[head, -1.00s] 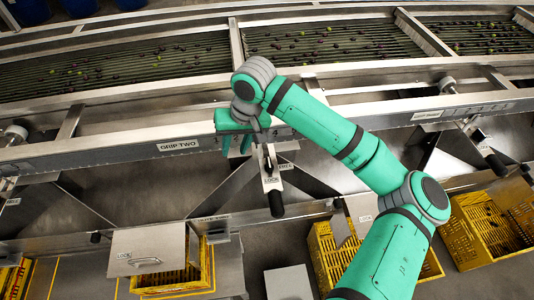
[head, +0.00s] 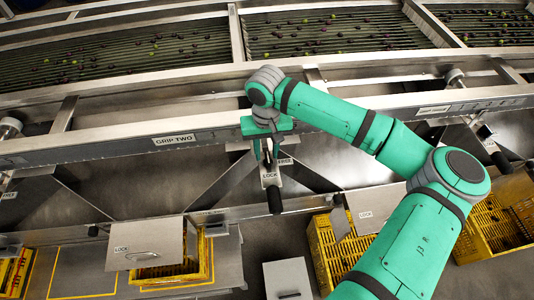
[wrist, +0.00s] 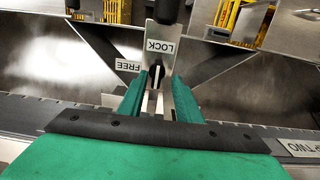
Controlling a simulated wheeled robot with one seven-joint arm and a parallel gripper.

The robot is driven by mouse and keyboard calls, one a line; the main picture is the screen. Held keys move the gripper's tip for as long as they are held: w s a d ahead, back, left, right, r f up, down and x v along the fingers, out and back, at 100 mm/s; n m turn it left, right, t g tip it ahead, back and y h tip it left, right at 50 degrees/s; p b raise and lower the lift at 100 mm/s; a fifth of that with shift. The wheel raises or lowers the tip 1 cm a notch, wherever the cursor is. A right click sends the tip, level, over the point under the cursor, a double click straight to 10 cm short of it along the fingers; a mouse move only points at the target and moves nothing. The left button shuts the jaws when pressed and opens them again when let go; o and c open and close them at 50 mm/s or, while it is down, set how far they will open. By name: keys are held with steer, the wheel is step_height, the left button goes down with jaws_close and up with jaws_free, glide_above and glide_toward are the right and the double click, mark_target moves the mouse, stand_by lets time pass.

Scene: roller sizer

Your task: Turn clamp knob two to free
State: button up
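The clamp station marked GRIP TWO (head: 175,139) has a metal plate with LOCK (head: 269,176) and FREE (head: 286,162) labels and a black-ended bar (head: 275,200) pointing down. My gripper (head: 265,156) is at the top of this plate in the head view. In the wrist view, the green fingers of my gripper (wrist: 154,82) stand apart on either side of a small dark knob (wrist: 155,74). The LOCK label (wrist: 161,46) is just beyond the knob, and FREE (wrist: 128,66) is beyond the left finger. Contact between fingers and knob cannot be told.
The long steel rail (head: 110,151) runs behind the clamp. Roller beds with fruit (head: 340,34) lie above it. Yellow crates (head: 335,250) and a steel door marked LOCK (head: 145,245) are below. Another black-ended bar (head: 500,160) is at right.

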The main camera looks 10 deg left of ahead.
steer(key=shift+d+f, duration=0.25)
steer(key=shift+f, duration=0.55)
steer(key=shift+w+f, duration=0.15)
steer(key=shift+w, duration=0.05)
jaws_close()
